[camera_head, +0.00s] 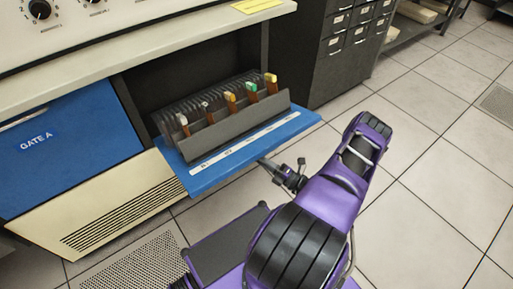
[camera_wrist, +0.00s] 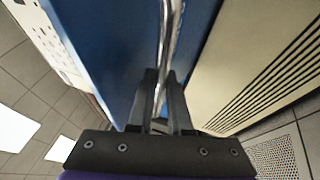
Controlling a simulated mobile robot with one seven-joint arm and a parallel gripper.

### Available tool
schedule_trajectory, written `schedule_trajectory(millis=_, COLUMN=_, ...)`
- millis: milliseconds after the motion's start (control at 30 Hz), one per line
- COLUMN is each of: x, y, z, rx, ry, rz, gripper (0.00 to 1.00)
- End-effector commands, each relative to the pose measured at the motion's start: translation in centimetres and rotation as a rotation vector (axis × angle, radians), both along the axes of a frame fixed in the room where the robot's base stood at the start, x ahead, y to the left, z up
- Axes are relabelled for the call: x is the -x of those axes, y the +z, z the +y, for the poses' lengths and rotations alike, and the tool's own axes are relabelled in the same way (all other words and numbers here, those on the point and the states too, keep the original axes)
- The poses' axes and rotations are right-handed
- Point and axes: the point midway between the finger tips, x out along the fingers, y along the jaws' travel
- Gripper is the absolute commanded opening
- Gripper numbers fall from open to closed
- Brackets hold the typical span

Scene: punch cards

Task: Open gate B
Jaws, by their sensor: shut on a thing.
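The blue gate (camera_head: 246,142) to the right of gate A stands out from the cabinet front, with its opening showing behind it. I take it as gate B; no such label is readable. A dark rack of upright cards (camera_head: 213,100) with several coloured tabs sits behind its top edge. My gripper (camera_head: 265,163) is at the gate's outer edge. In the wrist view my gripper (camera_wrist: 162,82) is shut on the metal handle (camera_wrist: 172,30), beside the blue face. The gate's front face is hidden in the head view.
Closed blue gate A (camera_head: 75,165) is at the left, above a cream vented panel (camera_head: 110,203). A dark drawer cabinet (camera_head: 340,60) stands behind to the right. The control panel (camera_head: 75,30) overhangs the opening. Tiled floor (camera_head: 430,170) at the right is free.

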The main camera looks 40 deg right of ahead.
Motion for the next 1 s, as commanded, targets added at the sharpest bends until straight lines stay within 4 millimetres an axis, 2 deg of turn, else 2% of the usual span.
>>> schedule_trajectory(millis=200, x=0.1, y=-2.8, z=0.0, rx=-0.004, ry=-0.003, rz=-0.083, gripper=0.0)
schedule_trajectory(millis=500, x=0.1, y=-5.2, z=0.0, rx=-0.006, ry=-0.003, rz=-0.156, gripper=0.0)
schedule_trajectory(millis=1000, x=0.0, y=-6.1, z=-0.1, rx=-0.007, ry=-0.003, rz=-0.186, gripper=0.0)
